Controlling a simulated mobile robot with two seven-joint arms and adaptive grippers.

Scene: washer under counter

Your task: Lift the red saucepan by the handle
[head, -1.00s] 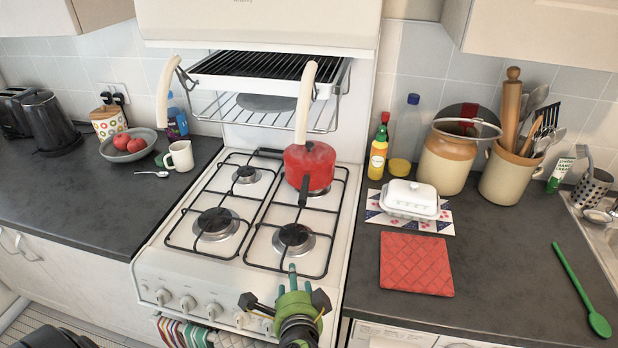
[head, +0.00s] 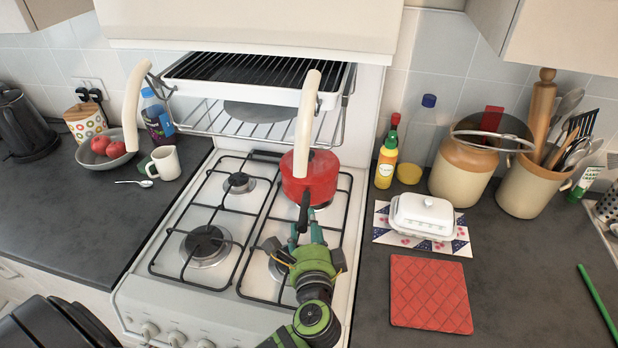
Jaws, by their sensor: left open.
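The red saucepan (head: 308,178) stands on the back right burner of the white stove in the head view. Its short black handle (head: 304,212) points toward me. My left gripper (head: 304,225) is open, with its teal fingertips right at the handle, just below its near end in the picture. I cannot tell whether the fingers touch the handle. The gripper and its green wrist cover part of the front right burner. My right gripper is not in view.
Black pan supports (head: 232,243) surround the burners. A white butter dish (head: 422,215) and a red quilted mat (head: 430,293) lie on the right counter.

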